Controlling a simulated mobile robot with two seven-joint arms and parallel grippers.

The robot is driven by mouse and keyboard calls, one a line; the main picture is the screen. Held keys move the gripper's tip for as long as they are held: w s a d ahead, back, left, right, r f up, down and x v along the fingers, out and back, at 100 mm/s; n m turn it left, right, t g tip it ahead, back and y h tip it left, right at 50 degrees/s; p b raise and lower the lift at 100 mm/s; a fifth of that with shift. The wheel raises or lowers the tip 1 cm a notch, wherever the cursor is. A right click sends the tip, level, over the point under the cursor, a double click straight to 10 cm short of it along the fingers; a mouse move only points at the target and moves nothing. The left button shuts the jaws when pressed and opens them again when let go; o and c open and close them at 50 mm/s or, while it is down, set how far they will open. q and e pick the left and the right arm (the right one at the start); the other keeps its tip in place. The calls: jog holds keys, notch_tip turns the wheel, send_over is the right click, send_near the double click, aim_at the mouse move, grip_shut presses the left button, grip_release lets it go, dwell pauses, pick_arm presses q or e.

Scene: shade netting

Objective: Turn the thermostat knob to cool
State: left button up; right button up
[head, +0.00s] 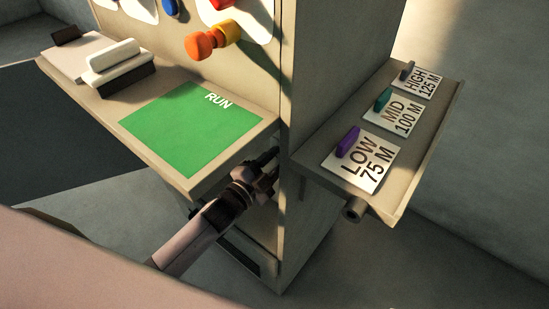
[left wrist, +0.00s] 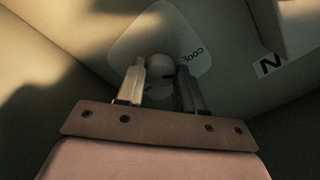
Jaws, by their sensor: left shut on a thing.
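My left gripper (head: 268,176) reaches in below the green shelf, against the front of the beige cabinet. In the left wrist view, its two fingers (left wrist: 162,82) stand on either side of a pale round knob (left wrist: 162,66) and are shut on it. The knob has a short dark mark near its right side. It sits on a pale plate (left wrist: 150,42) with rounded corners, and the word COOL (left wrist: 191,52) is printed on the plate right of the knob. Other lettering on the plate is hidden or too dark to read. In the head view the knob is hidden.
A shelf (head: 160,168) with a green RUN panel (head: 190,130) juts out above my gripper. It carries a white-handled block (head: 112,65). A right-hand shelf (head: 405,185) holds LOW, MID and HIGH cards (head: 363,163).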

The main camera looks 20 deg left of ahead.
pick_arm(q)
jog(key=shift+n, duration=0.6)
jog(key=o, duration=1)
jog(key=shift+o, duration=0.2)
jog(key=v, duration=0.7)
jog(key=shift+p, duration=0.45)
jog(key=shift+s, duration=0.1)
